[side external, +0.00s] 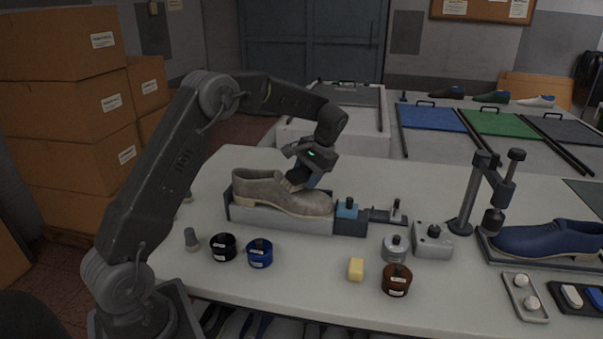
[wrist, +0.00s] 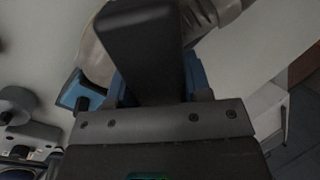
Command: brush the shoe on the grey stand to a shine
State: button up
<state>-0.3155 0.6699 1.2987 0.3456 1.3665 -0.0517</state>
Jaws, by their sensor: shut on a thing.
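The shoe (side external: 258,188), a dull grey-beige lace-up, lies on the long grey stand (side external: 280,220) with its toe to the right. My gripper (side external: 303,181) is over the shoe's front part, shut on a dark brush (side external: 294,177) with pale bristles. The bristles are at the top of the shoe near the laces and look in contact, though the gap is too small to judge. In the wrist view, the brush's dark handle (wrist: 145,45) sits between blue fingers and hides much of the shoe (wrist: 92,58) behind it.
A blue-topped clamp block (side external: 348,210) stands at the stand's toe end. Black (side external: 223,247), blue (side external: 259,253) and brown (side external: 396,280) tins and a yellow block (side external: 356,269) lie in front. A blue shoe (side external: 548,239) under a post is at right. Cartons (side external: 65,90) stand at left.

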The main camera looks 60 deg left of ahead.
aim_at(324, 196)
jog(key=shift+w+d+f, duration=0.45)
jog(key=shift+w+d, duration=0.15)
jog(key=shift+d, duration=0.25)
jog(key=shift+w+d+f, duration=0.5)
jog(key=shift+w+d, duration=0.05)
jog(key=shift+d, duration=0.3)
jog(key=shift+w+d+f, duration=0.45)
jog(key=shift+w+d, duration=0.15)
jog(key=shift+d, duration=0.25)
notch_tip(324, 196, up, 8)
jog(key=shift+w+d, duration=0.25)
jog(key=shift+w, duration=0.05)
